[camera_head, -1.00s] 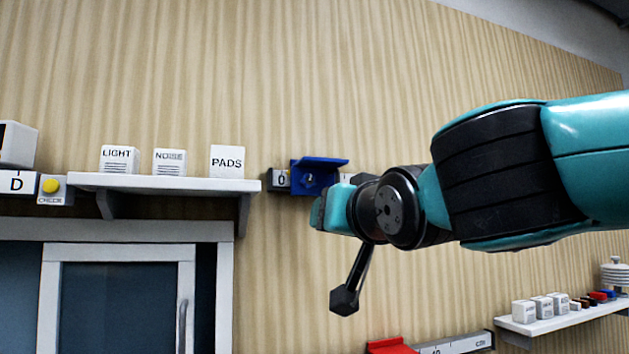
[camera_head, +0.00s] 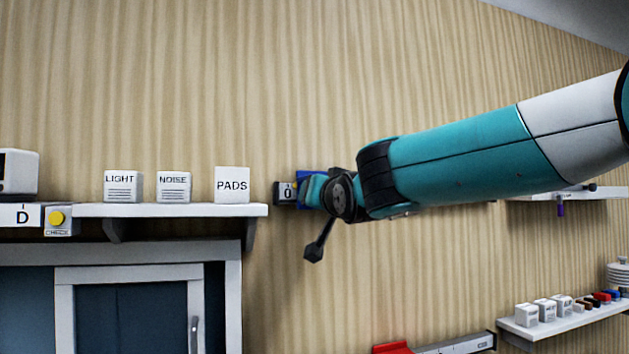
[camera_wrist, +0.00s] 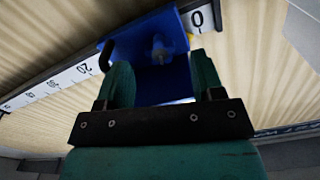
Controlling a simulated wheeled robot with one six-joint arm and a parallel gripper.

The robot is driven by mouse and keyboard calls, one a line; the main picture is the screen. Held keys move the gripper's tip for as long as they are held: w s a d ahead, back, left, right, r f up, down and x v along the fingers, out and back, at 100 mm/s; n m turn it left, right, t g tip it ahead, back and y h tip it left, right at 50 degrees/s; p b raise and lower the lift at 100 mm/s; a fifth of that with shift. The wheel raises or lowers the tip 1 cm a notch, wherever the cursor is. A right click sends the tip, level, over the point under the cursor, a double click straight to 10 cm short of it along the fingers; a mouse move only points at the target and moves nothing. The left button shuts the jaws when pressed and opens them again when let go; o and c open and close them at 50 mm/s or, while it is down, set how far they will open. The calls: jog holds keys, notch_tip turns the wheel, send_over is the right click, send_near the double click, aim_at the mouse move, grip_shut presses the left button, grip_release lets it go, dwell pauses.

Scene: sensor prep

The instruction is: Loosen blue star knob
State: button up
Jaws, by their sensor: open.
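A blue carriage (camera_head: 303,175) sits on the wall rail near its 0 mark, mostly hidden behind my gripper (camera_head: 313,190) in the head view. In the wrist view the blue carriage (camera_wrist: 150,84) fills the space in front of my gripper (camera_wrist: 162,70). The two green fingers are apart, one on each side of it, with nothing clearly held. A small stud-like part (camera_wrist: 160,52) stands on the carriage between the fingertips. No clear star shape shows, so I cannot tell if it is the knob. Contact cannot be told.
The scale rail (camera_wrist: 70,76) runs along the wall. A white shelf (camera_head: 165,211) with LIGHT, NOISE and PADS boxes is at left, above a cabinet (camera_head: 130,300). A lower rail with a red carriage (camera_head: 392,348) and a shelf of small parts (camera_head: 560,320) are at lower right.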

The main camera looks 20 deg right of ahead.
jog(key=shift+w+p, duration=0.45)
jog(key=shift+w, duration=0.85)
jog(key=c, duration=0.9)
jog(key=n+b, duration=0.2)
jog(key=n, duration=0.1)
jog(key=shift+b, duration=0.3)
jog(key=o, duration=0.9)
